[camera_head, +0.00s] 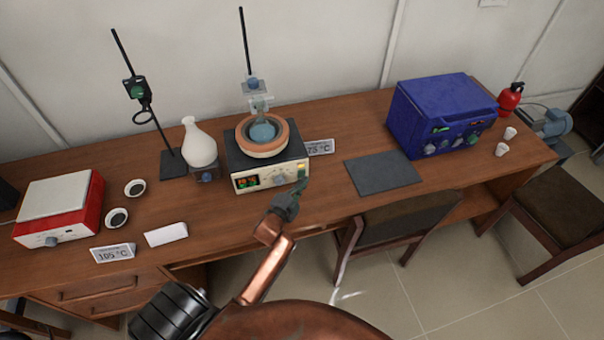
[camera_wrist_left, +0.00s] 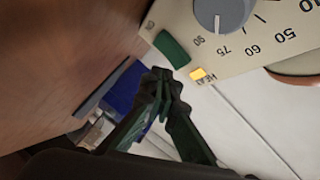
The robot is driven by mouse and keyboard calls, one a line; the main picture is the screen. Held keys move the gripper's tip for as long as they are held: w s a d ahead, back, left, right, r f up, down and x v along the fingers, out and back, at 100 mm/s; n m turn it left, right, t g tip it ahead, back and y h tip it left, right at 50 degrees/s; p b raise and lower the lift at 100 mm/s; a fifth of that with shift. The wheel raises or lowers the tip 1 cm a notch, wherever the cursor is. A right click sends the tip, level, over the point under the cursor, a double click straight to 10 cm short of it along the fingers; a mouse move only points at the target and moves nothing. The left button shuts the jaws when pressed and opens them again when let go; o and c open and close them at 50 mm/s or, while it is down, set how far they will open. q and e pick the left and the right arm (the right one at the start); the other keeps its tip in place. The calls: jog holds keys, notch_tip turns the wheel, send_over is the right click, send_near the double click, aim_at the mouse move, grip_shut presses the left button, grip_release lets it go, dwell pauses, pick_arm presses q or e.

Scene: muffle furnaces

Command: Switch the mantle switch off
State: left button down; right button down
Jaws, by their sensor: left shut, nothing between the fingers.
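The heating mantle (camera_head: 243,180) stands mid-table, with a cream front panel, a lit red and green display and a knob (camera_head: 280,178). In the left wrist view its panel shows the grey knob (camera_wrist_left: 222,12), a green rocker switch (camera_wrist_left: 173,49) and a yellow lamp (camera_wrist_left: 198,74), lit, marked HEAT. My left gripper (camera_head: 298,188) is at the panel's right end, in front of the switch. In the wrist view its shut, empty fingertips (camera_wrist_left: 162,82) are just below the switch; I cannot tell whether they touch it. My right gripper is not in view.
An orange-rimmed bowl (camera_head: 263,147) with a round flask sits on the mantle, with a stand rod behind. A dark mat (camera_head: 383,173) and a blue furnace (camera_head: 440,112) stand further right.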

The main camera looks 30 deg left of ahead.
pick_arm(q)
jog(key=shift+w+a, duration=0.1)
jog(key=shift+a, duration=0.05)
dwell(0.6)
dwell(0.8)
jog(key=shift+w, duration=0.1)
jog(key=shift+w+a+r, duration=0.1)
jog(key=shift+w+a, duration=0.1)
jog(key=shift+a, duration=0.1)
jog(key=shift+w+a, duration=0.2)
jog(key=shift+a, duration=0.05)
dwell(0.7)
jog(key=shift+s+d, duration=0.15)
